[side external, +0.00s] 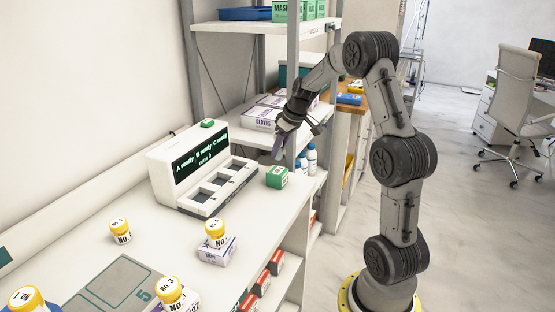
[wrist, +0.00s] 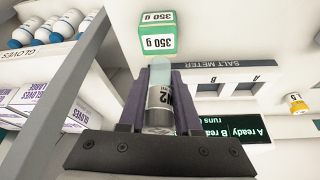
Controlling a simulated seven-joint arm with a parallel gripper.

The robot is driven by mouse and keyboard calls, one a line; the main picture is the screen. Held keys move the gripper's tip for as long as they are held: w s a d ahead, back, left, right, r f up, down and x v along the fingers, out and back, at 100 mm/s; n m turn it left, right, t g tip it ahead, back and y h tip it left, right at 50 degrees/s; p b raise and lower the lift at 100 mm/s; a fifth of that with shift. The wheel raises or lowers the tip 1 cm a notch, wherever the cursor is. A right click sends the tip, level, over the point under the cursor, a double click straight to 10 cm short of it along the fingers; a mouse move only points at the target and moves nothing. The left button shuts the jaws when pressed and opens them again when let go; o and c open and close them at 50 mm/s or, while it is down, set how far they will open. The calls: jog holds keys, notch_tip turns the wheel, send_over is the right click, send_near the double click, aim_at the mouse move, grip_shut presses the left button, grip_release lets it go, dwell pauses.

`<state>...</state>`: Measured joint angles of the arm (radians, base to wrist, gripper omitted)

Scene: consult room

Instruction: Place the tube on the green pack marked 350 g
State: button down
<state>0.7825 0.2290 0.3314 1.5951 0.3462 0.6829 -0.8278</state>
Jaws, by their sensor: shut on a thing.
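The green pack marked 350 g (side external: 277,177) stands on the white counter near its right edge, beside the meter. In the wrist view the pack (wrist: 158,42) lies just beyond the fingertips, its top and front both labelled. My gripper (side external: 279,148) is above the pack, pointing down. In the wrist view my gripper (wrist: 159,88) is shut on the tube (wrist: 160,96), a clear-ended cylinder with a grey and white label reading 2. The tube's far end points toward the pack, with a small gap in the picture; the height between them is hard to tell.
The salt meter (side external: 196,168), with a lit display and several square wells, stands left of the pack. A shelf post (side external: 293,85), glove boxes (side external: 262,117) and white bottles (side external: 311,158) are close behind. Yellow-lidded jars (side external: 121,231) stand at the front of the counter.

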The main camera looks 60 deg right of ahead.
aim_at(278, 159)
jog(key=shift+s+x, duration=0.2)
jog(key=shift+x, duration=0.8)
jog(key=shift+s+x, duration=0.25)
jog(key=shift+x, duration=0.8)
jog(key=shift+d+f, duration=0.15)
jog(key=shift+f, duration=0.15)
jog(key=c, duration=0.6)
grip_release()
